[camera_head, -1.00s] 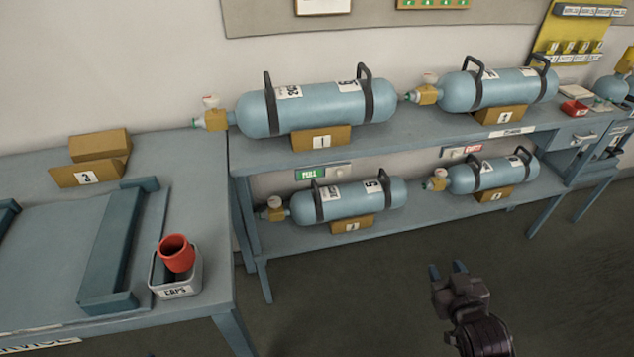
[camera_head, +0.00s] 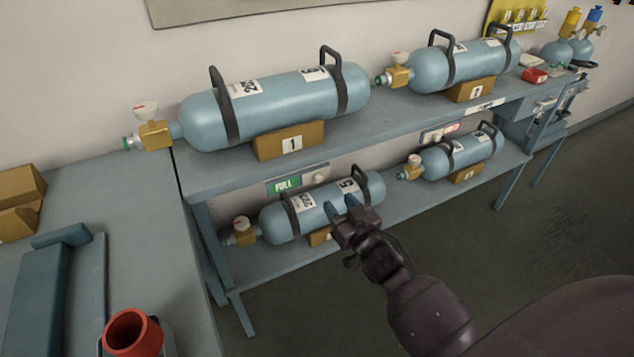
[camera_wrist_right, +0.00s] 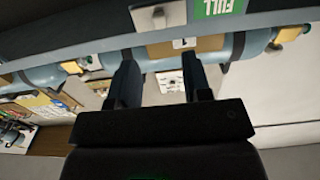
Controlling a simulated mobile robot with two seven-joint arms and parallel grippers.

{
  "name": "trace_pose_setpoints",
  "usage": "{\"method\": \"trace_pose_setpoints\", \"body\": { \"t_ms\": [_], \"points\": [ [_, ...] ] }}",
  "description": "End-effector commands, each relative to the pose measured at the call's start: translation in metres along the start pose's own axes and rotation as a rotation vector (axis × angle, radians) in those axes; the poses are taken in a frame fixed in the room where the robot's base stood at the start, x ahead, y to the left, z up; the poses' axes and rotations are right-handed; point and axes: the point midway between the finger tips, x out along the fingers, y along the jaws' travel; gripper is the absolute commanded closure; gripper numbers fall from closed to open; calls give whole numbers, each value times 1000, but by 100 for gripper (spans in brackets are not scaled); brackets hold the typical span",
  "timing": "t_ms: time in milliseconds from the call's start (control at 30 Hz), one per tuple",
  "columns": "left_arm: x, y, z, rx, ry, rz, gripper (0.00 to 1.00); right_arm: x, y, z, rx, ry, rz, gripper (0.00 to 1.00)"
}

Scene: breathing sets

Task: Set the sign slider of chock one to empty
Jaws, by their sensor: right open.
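Chock one (camera_head: 291,142) is a tan block marked 1 under the large blue cylinder (camera_head: 275,105) on the upper shelf. Its sign below the shelf edge shows a green FULL plate (camera_head: 284,185), with a pale slider knob (camera_head: 319,177) to its right. The wrist view appears upside down and shows the FULL plate (camera_wrist_right: 215,8) at the top edge and chock one (camera_wrist_right: 185,43). My right gripper (camera_head: 340,205) is open and empty, below and right of the knob in the head view, overlapping the lower cylinder there. The wrist view shows its two fingers apart (camera_wrist_right: 158,75). My left gripper is out of view.
A lower blue cylinder (camera_head: 310,207) lies on the lower shelf beneath the sign. Another sign with a red plate (camera_head: 451,128) is further right. A red cup (camera_head: 133,333) stands on the left table. The floor at right is clear.

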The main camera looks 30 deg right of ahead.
Motion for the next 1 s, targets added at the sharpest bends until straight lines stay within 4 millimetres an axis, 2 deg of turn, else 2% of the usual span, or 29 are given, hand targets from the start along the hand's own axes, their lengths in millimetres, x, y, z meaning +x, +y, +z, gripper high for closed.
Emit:
{"method": "trace_pose_setpoints", "body": {
  "t_ms": [300, 500, 700, 1000],
  "points": [
    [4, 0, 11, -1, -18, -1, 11, 51, 0, 3, -2, -3, -1, 55],
    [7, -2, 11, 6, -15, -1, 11, 75, 0, 3, -3, -5, 0, 55],
    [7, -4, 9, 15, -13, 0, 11, 86, 0, 2, -1, -3, 0, 55],
    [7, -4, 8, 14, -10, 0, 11, 88, 0, 1, -1, -3, 0, 55]
  ]
}}
